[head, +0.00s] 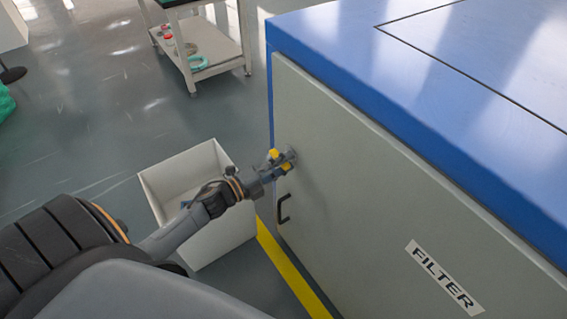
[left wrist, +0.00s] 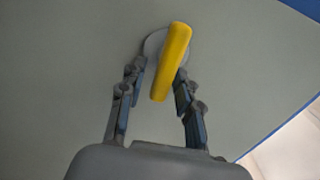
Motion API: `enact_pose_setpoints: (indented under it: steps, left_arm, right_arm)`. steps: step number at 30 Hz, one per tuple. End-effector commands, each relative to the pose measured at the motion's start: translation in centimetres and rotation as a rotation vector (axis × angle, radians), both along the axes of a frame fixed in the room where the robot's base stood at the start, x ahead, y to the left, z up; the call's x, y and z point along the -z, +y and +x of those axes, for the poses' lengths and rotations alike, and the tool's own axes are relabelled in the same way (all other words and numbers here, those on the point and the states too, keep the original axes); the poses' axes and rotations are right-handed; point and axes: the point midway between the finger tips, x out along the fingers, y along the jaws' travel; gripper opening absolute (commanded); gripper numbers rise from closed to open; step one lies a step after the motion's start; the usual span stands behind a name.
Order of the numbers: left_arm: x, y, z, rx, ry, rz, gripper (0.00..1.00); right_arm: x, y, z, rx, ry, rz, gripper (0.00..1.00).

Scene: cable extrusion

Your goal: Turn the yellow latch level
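The yellow latch (left wrist: 172,60) is a bar on a round grey mount on the cabinet door. In the left wrist view it is tilted, its upper end leaning right. In the head view, yellow parts of the latch (head: 273,154) show around my left gripper (head: 283,162), at the door's left side above the black handle. In the left wrist view my left gripper (left wrist: 160,88) is open, with one finger on each side of the latch. A gap shows on the left; the right finger is close to it, and contact cannot be told. My right gripper is not in view.
The grey door (head: 350,190) belongs to a blue-topped cabinet (head: 430,80) and has a black handle (head: 283,208) and a FILTER label (head: 444,277). A white open bin (head: 168,205) stands on the floor beneath my left arm. A white cart (head: 215,45) stands behind.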

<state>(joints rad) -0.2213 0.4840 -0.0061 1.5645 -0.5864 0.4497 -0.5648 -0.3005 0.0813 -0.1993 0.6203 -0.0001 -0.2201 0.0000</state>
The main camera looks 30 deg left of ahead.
Motion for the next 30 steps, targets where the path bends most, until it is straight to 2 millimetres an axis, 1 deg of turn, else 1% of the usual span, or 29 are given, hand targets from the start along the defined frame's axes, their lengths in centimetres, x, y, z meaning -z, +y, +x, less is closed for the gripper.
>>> enact_pose_setpoints:
  steps: [8, 11, 14, 24, 27, 30]
  left_arm:
    - [-0.1, 0.1, 0.0, -0.001, 0.0, -0.002, 0.4]
    - [0.0, 0.2, -0.5, -0.001, 0.001, -0.003, 0.4]
    - [0.1, 0.7, -1.7, -0.002, 0.003, -0.003, 0.4]
    - [0.1, 3.4, -8.2, -0.002, 0.004, -0.002, 0.4]
    - [0.1, 4.0, -9.6, -0.002, 0.003, -0.002, 0.4]
    - [0.0, 4.4, -10.6, -0.001, 0.002, -0.002, 0.4]
  right_arm:
    - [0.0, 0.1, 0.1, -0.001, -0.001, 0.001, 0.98]
    - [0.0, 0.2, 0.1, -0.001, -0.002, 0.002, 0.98]
    - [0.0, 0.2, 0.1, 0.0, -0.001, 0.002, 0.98]
    - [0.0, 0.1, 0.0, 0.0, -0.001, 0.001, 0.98]
    - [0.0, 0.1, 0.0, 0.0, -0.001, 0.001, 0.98]
    - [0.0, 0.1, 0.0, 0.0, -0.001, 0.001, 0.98]
